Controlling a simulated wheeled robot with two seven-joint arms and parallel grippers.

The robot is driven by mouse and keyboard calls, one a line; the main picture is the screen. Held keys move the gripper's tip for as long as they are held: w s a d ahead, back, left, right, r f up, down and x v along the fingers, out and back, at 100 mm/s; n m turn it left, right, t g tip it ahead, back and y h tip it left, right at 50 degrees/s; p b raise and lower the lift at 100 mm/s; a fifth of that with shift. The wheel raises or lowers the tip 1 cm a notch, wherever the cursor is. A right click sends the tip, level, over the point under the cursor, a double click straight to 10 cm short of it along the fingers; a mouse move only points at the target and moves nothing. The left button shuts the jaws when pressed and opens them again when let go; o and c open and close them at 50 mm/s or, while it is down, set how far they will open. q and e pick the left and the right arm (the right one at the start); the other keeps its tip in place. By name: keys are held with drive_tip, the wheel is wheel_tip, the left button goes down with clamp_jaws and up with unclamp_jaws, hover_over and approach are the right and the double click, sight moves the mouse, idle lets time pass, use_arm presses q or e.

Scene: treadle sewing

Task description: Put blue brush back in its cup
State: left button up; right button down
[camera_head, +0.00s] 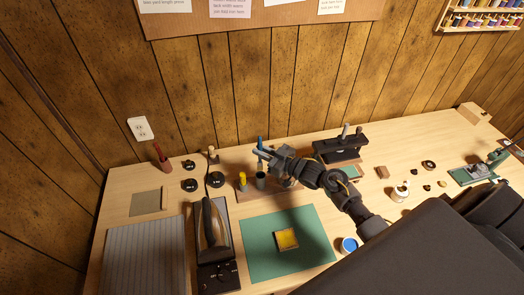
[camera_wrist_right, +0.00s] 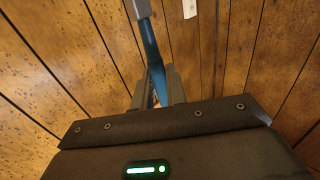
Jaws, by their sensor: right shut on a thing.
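The blue brush (camera_head: 260,142) is upright in the jaws of my right gripper (camera_head: 262,153), above the back of the table. In the right wrist view the brush (camera_wrist_right: 150,52) runs up from between the fingers (camera_wrist_right: 158,90), with a grey part at the top edge. A small dark grey cup (camera_head: 261,181) stands just below the brush on a brown wooden base. The brush's lower end is close over the cup's mouth; I cannot tell whether it is inside. My left gripper is not in view.
A yellow-topped item (camera_head: 242,180) stands left of the cup. An iron (camera_head: 210,228) stands further left and nearer. A green mat (camera_head: 262,262) with a yellow square piece lies in front. A dark wooden stand (camera_head: 340,150) is to the right.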

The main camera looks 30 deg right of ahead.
drive_tip(key=shift+f+b, duration=3.6)
drive_tip(key=shift+f, duration=1.2)
drive_tip(key=c, duration=1.3)
unclamp_jaws()
drive_tip(key=shift+c, duration=0.2)
drive_tip(key=shift+s+d+f, duration=0.1)
drive_tip(key=shift+s+d, duration=0.2)
drive_tip(key=shift+s, duration=0.15)
drive_tip(key=b, duration=0.2)
approach(262, 168)
drive_tip(key=shift+s+d, duration=0.2)
drive_tip(key=shift+s, duration=0.2)
